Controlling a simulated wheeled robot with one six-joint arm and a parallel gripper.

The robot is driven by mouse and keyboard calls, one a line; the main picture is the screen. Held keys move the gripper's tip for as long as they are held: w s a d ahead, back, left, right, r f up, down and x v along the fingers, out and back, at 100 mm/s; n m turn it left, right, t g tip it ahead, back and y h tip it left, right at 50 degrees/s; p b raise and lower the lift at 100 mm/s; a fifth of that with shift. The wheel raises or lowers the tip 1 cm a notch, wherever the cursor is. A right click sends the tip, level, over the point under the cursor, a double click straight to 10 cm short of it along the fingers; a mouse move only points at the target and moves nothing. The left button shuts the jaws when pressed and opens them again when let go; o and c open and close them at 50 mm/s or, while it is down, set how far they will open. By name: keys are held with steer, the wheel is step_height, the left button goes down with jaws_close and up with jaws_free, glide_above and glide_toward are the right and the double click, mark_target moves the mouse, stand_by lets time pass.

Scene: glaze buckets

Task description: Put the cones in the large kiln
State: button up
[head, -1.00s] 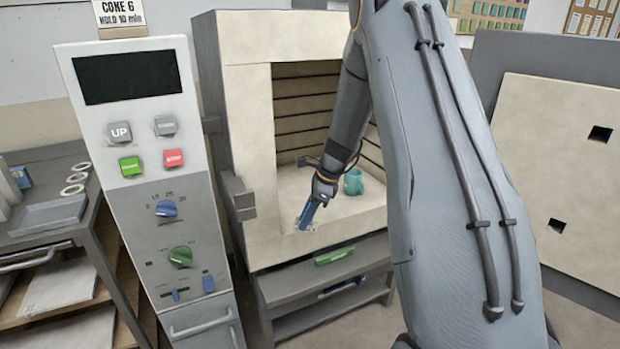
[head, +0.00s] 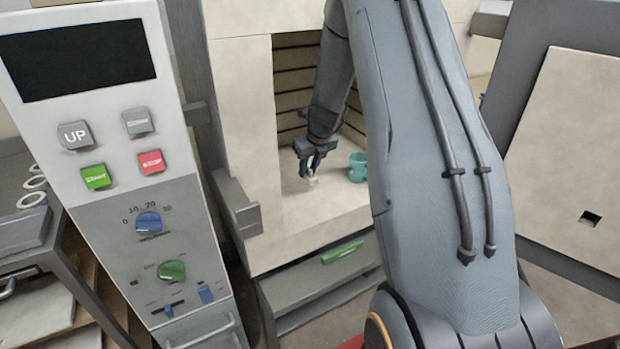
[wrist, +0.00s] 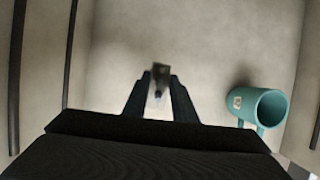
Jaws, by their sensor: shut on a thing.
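My gripper (head: 311,172) is inside the open large kiln (head: 240,110), low over its pale floor. It is shut on a small pale piece, the cones (head: 312,180), which shows just below the fingertips. In the wrist view the cones (wrist: 159,80) sit between the two dark fingers (wrist: 160,92), seen from above. They are too small to make out singly. I cannot tell whether they touch the kiln floor.
A teal mug (head: 358,167) stands on the kiln floor to the right of my gripper; it also shows in the wrist view (wrist: 257,106). The control panel (head: 110,150) stands left of the kiln. The open kiln door (head: 565,150) is at the right.

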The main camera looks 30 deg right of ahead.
mark_target(313, 170)
steer(key=shift+f, duration=2.95)
steer(key=o, duration=1.1)
steer(key=shift+f, duration=0.1)
steer(key=v, duration=1.2)
steer(key=shift+s+b, duration=0.1)
steer(key=shift+b, duration=0.25)
